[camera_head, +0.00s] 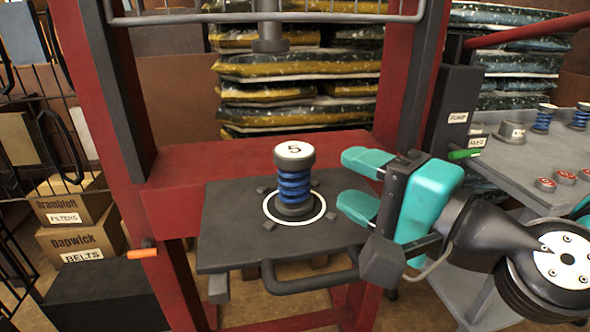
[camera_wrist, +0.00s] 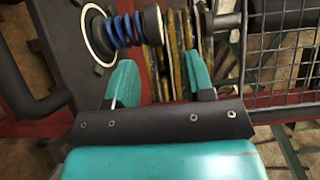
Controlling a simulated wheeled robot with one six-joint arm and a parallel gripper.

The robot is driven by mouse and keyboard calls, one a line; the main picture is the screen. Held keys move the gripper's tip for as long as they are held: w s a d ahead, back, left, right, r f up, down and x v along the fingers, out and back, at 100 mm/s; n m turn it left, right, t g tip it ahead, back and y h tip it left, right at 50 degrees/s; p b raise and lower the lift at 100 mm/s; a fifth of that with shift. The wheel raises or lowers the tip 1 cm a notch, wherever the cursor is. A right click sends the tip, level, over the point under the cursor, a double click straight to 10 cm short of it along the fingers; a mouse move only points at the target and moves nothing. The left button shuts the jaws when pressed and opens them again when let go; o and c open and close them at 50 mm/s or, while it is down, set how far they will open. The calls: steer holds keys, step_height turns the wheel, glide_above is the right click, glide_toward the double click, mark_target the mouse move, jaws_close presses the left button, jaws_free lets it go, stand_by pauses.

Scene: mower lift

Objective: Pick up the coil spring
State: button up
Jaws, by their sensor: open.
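The coil spring (camera_head: 294,188) is blue with dark end caps and stands upright inside a white ring on the dark press plate (camera_head: 235,225). Its top is a white disc marked 5. In the wrist view the spring (camera_wrist: 127,30) shows beyond the fingers, lying sideways in the picture. My gripper (camera_head: 362,182), with teal fingers, is open and empty to the right of the spring, fingers pointing toward it. The fingers are apart from the spring. In the wrist view my gripper (camera_wrist: 162,80) has its fingers spread, with the spring ahead and a little left of the gap.
A red press frame (camera_head: 95,110) surrounds the plate, with a dark ram (camera_head: 270,38) above the spring. A grey cart (camera_head: 520,165) at right holds more blue springs (camera_head: 543,118) and red-topped discs (camera_head: 566,177). Boxes (camera_head: 80,245) stand at left. Stacked bags (camera_head: 300,65) are behind.

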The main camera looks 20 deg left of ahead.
mark_target(294, 149)
steer(key=p+x, duration=0.3)
steer(key=x, duration=0.2)
steer(key=shift+r+p, duration=0.1)
steer(key=shift+p, duration=0.2)
steer(key=shift+w+a, duration=0.3)
steer(key=shift+a, duration=0.2)
steer(key=p+x, duration=0.2)
steer(key=x, duration=0.1)
steer(key=p+x, duration=0.1)
steer(key=shift+w+f, duration=0.3)
steer(key=shift+f, duration=0.05)
steer(key=shift+w+a+f, duration=0.15)
steer(key=shift+a+f, duration=0.05)
steer(key=shift+a, duration=0.15)
jaws_close()
